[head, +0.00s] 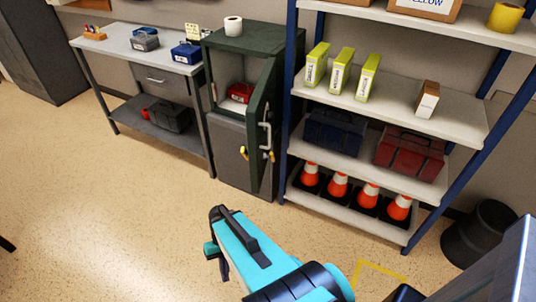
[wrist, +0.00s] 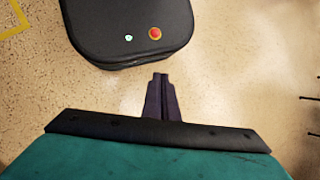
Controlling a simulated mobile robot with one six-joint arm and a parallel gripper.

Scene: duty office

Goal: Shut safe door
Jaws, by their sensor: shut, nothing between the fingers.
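The dark green safe (head: 238,42) stands between the desk and the shelf rack. Its door (head: 262,125) is open, swung out at the right side and seen nearly edge-on. A grey handle (head: 266,135) and yellow parts, perhaps keys, show on the door. Inside, a red box (head: 240,92) sits on a shelf above a grey panel (head: 230,155). My gripper (wrist: 161,77) is shut and empty in the wrist view, above the floor. In the head view my arm is in front of the safe, apart from the door; the fingertips cannot be made out there.
A blue-posted rack (head: 440,105) with binders, toolboxes and cones stands close right of the door. A desk (head: 150,48) is on the left. A paper roll (head: 233,26) sits on the safe. A black bin (head: 478,232) is at right. The floor before the safe is clear.

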